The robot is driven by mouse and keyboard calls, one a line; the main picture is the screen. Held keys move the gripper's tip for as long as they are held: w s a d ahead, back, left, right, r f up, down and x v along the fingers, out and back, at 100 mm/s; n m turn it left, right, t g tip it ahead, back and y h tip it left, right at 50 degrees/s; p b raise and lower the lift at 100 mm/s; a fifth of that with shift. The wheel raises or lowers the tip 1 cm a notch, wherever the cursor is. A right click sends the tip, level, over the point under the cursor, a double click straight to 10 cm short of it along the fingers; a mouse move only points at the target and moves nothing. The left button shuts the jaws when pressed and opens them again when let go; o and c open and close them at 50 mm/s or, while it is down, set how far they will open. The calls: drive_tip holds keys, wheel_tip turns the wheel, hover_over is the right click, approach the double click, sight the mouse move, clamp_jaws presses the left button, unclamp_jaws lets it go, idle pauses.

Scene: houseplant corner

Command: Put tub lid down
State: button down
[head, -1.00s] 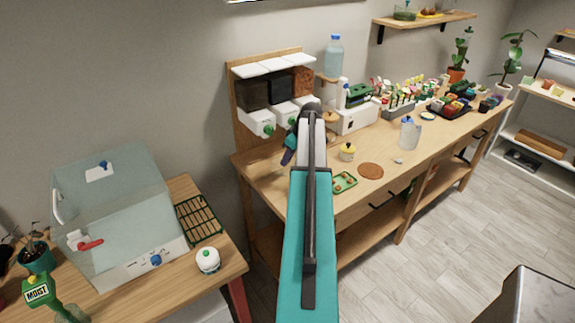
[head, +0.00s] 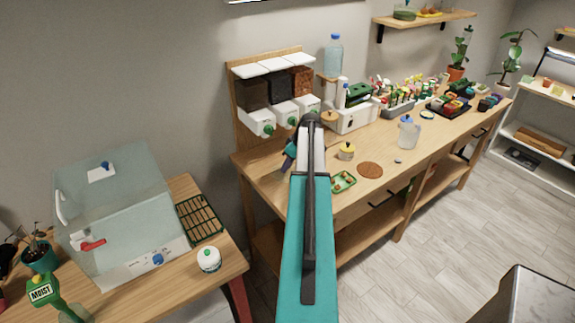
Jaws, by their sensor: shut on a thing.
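My gripper (head: 289,158) is only partly in view, low over the left end of the long wooden bench, behind my own arm. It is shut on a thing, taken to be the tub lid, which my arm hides. I cannot tell whether the lid touches the bench. A small yellow-topped tub (head: 347,152) stands on the bench to the right of the gripper.
A green tray (head: 342,182) and a brown round mat (head: 369,170) lie near the bench's front edge. A clear jug with a blue top (head: 408,134) stands farther right. Dispensers (head: 285,115) stand behind the gripper. Bare bench (head: 262,165) shows left of it.

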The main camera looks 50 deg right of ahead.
drive_tip(key=shift+f, duration=0.3)
drive_tip(key=c, duration=1.6)
unclamp_jaws()
drive_tip(key=shift+c, duration=0.2)
drive_tip(key=shift+r, duration=0.2)
drive_tip(key=shift+r, duration=0.2)
drive_tip(key=b+v, duration=0.3)
drive_tip(key=v, duration=0.8)
drive_tip(key=shift+s+r+b, duration=0.15)
drive_tip(key=shift+r+b, duration=0.2)
drive_tip(key=shift+r, duration=0.05)
